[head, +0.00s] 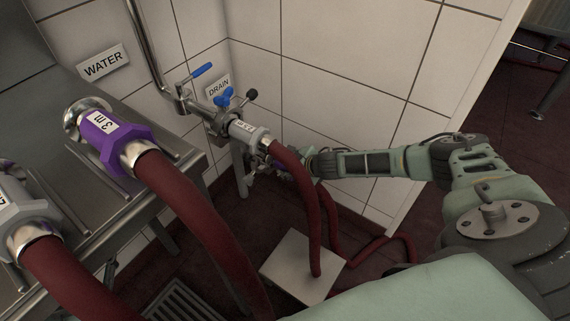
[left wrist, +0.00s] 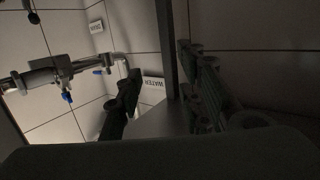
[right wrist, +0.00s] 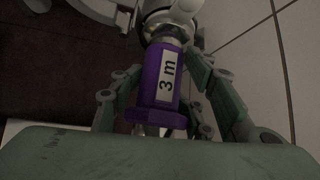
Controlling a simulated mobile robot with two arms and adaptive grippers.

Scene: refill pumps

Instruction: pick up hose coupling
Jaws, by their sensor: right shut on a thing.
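A purple hose coupling marked "3 m" (right wrist: 165,80) is between the fingers of my right gripper (right wrist: 163,88) in the right wrist view. The gripper is shut on it, and a metal end shows beyond it. In the head view my right gripper (head: 272,172) is below the drain valve, partly hidden by a red hose. Another purple "3 m" coupling (head: 112,138) lies on the bench at the left, with a red hose attached. My left gripper (left wrist: 157,65) is open and empty in the left wrist view; the head view does not show it.
A grey coupling (head: 250,133) sits at the drain valve pipe (head: 215,118), with a red hose hanging from it. Another grey coupling (head: 18,213) lies on the metal bench (head: 115,205). A pale plate (head: 290,265) and loose hose are on the floor. Tiled walls stand behind.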

